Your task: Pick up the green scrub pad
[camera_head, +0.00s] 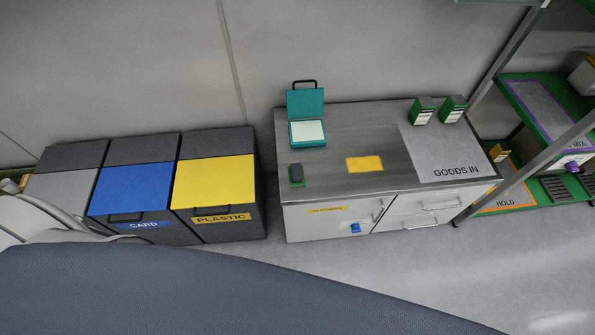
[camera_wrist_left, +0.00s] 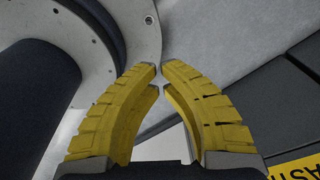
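A small dark block with a green edge (camera_head: 297,174), which looks like the green scrub pad, lies near the left end of the steel cabinet top (camera_head: 335,185) in the head view. Nothing touches it. My left gripper (camera_wrist_left: 160,68) shows only in its wrist view. Its two yellow curved fingers have their tips almost together, with nothing between them. It is over pale floor near the bins, apart from the pad. My right gripper is in neither view.
A teal box with raised lid (camera_head: 307,132) stands behind the pad. A yellow patch (camera_head: 365,163) lies right of it. Two green cartons (camera_head: 422,111) stand on the GOODS IN mat (camera_head: 440,160). Grey, blue and yellow-lidded bins (camera_head: 215,183) stand left. A rack (camera_head: 515,185) stands right.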

